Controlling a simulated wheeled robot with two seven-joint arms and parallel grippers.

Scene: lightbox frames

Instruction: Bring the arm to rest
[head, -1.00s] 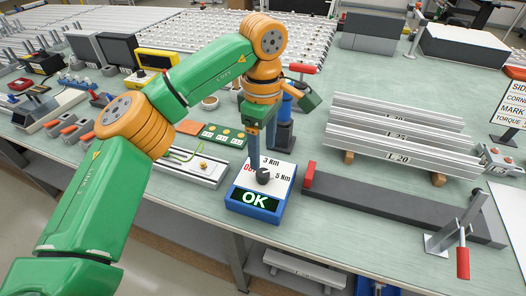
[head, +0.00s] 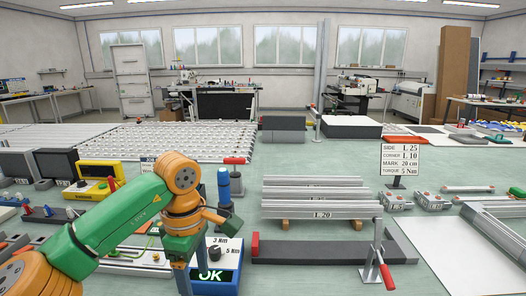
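My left arm, green and orange, reaches in from the lower left. Its gripper (head: 183,282) points down at the bottom edge of the head view, in front of the left part of a blue and white torque tester (head: 228,285). The fingertips are cut off by the frame edge, so I cannot tell whether they are open or shut. The tester's dark knob (head: 214,253) shows clear to the right of the gripper, and its green display is partly covered. My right gripper is not in view.
Aluminium profiles (head: 315,205) lie stacked right of the tester, behind a dark bar (head: 310,250) with a red-handled clamp (head: 384,272). A blue bottle-like tool (head: 224,186) stands behind the gripper. A sign (head: 401,160) stands at right. A white board (head: 450,255) lies at lower right.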

